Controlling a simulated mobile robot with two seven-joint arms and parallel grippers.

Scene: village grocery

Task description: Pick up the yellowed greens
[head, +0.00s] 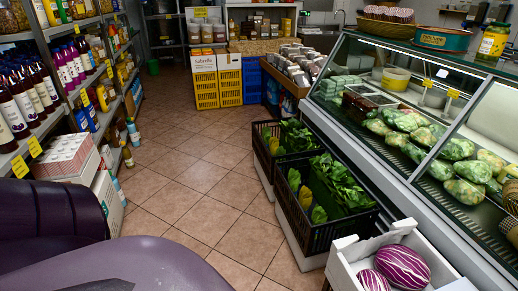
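Leafy greens fill two black crates on the floor along the display case. In the near crate (318,240), a yellowed bunch of greens (319,215) lies toward the front left, with other small yellow-green bunches (305,198) behind it. Fuller dark green bunches (342,185) fill that crate's right side. In the far crate (262,160), a yellowish bunch (275,146) is at the left beside green bunches (297,136). Neither of my grippers is in view.
A white crate (345,268) with purple striped produce (402,266) stands in front of the near crate. The glass display case (400,165) borders the right, and shelves with boxes (62,157) the left. The tiled floor (200,178) between is clear.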

